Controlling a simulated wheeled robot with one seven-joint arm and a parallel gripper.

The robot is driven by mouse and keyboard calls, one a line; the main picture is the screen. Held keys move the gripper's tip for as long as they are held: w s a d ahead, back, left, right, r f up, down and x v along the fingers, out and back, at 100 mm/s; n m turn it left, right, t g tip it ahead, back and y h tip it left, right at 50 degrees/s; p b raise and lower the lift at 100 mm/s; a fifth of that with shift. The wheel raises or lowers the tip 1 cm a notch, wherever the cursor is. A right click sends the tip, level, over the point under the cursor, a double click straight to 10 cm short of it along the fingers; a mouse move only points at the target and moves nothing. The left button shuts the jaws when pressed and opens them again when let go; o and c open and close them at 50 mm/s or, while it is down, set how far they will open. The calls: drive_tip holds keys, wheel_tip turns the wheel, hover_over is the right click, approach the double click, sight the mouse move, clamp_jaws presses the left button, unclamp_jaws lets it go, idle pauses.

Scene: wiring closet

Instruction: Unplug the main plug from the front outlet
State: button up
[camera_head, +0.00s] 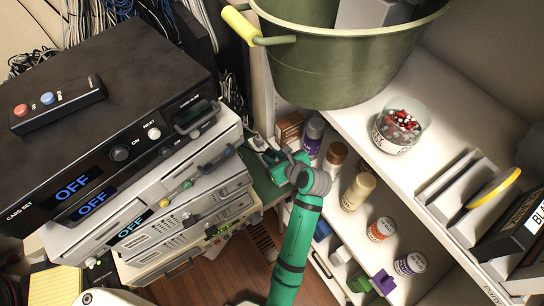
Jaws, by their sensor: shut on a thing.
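My green arm reaches up from the bottom of the head view. My gripper (264,157) points left, into the gap between the stacked devices and the white shelf. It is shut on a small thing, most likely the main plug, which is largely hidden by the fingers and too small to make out. The front outlet cannot be made out, so I cannot tell whether the plug is in it or apart from it.
Stacked devices (125,92) with "OFF" displays fill the left; a small button box (58,104) lies on top. A green bucket (345,65) and a cup of small items (401,126) stand on the white shelf (440,75). Several bottles (358,191) stand below, right of my gripper.

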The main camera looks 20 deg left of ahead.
sight(272, 157)
drive_tip(key=shift+d+r, duration=0.15)
drive_tip(key=shift+r, duration=0.1)
drive_tip(key=shift+r, duration=0.1)
drive_tip(key=shift+r, duration=2.3)
drive_tip(key=shift+w, duration=0.1)
